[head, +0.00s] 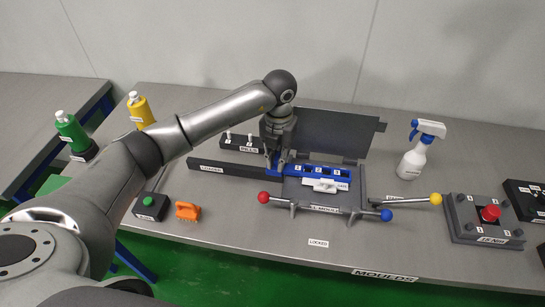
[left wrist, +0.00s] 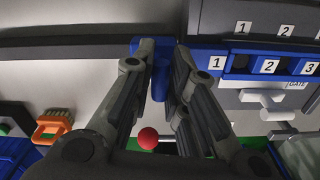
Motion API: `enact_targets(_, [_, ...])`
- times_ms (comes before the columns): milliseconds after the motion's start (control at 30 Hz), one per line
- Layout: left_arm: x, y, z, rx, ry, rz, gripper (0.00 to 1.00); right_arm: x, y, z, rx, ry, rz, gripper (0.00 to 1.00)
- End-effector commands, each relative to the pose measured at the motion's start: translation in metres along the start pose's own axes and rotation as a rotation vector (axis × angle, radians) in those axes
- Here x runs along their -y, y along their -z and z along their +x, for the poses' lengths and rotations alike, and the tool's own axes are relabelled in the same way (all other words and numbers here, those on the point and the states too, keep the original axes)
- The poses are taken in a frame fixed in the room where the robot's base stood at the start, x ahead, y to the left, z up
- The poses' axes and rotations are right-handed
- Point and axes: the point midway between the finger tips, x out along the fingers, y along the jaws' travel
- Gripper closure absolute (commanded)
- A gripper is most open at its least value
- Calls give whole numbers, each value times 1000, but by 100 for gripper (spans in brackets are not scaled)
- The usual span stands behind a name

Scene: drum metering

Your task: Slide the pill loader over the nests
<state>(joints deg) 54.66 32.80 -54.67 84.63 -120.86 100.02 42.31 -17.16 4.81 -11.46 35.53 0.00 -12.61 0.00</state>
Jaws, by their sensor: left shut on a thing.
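My left gripper (head: 278,163) is shut on the blue pill loader (left wrist: 160,80), at the left end of the mould. The loader sits at the right end of a long dark rail (head: 232,174) labelled LOADER; the fingers hide much of it in the head view. The nests are dark openings in a blue strip (head: 326,174) with labels 1, 2 and 3, just right of the gripper. The strip also shows in the left wrist view (left wrist: 250,64). My right gripper is not in view.
An upright grey plate (head: 328,132) stands behind the nests. A white gate piece (head: 322,185) lies in front. Levers with a red knob (head: 263,197) and a blue knob (head: 386,215) flank the front. A spray bottle (head: 415,155) stands right; an orange brush (head: 187,211) lies left.

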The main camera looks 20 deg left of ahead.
Motion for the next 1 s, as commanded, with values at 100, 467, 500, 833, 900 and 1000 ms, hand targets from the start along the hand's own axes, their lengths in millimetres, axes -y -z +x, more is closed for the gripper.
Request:
enact_targets(100, [4, -2, -2, 8, 8, 8, 100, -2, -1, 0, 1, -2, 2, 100])
enact_targets(467, [3, -1, -2, 6, 8, 6, 65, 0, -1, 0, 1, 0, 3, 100])
enact_targets(500, [3, -1, -1, 6, 7, 6, 65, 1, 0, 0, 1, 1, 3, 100])
enact_targets(833, [2, -1, -10, 6, 6, 4, 65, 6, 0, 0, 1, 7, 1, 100])
enact_targets(900, [2, -2, -21, 7, 6, 5, 65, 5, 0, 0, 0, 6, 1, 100])
enact_targets(1000, [3, -2, -42, 9, 6, 5, 65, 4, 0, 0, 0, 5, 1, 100])
